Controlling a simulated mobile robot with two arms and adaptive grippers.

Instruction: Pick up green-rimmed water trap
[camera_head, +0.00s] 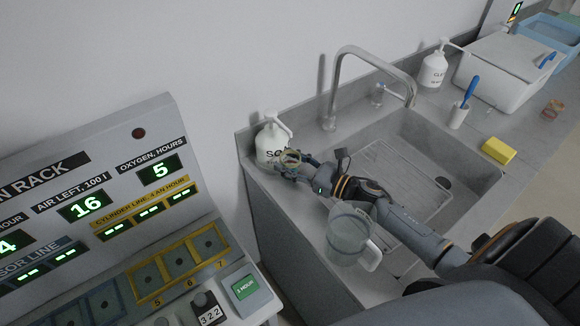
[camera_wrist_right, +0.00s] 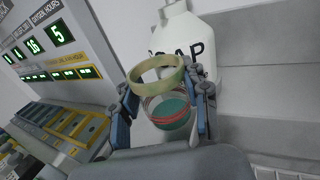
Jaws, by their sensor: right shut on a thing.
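The water trap (camera_wrist_right: 157,68) is a small clear cup with a pale yellow-green rim, a red ring and teal at its lower part. My right gripper (camera_wrist_right: 165,98) is shut on it, with one finger on each side. In the head view, the trap (camera_head: 291,156) shows small at the tip of my right gripper (camera_head: 288,167), by the back left corner of the sink counter. The fingers hide part of its sides. Whether it touches the counter, I cannot tell. My left gripper is not in view.
A white soap bottle (camera_head: 270,140) stands close behind the trap. A clear jug (camera_head: 347,236) stands on the counter beside my right arm. The sink (camera_head: 400,140) has a tall tap (camera_head: 335,90). A panel with lit displays (camera_head: 130,220) is at the left.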

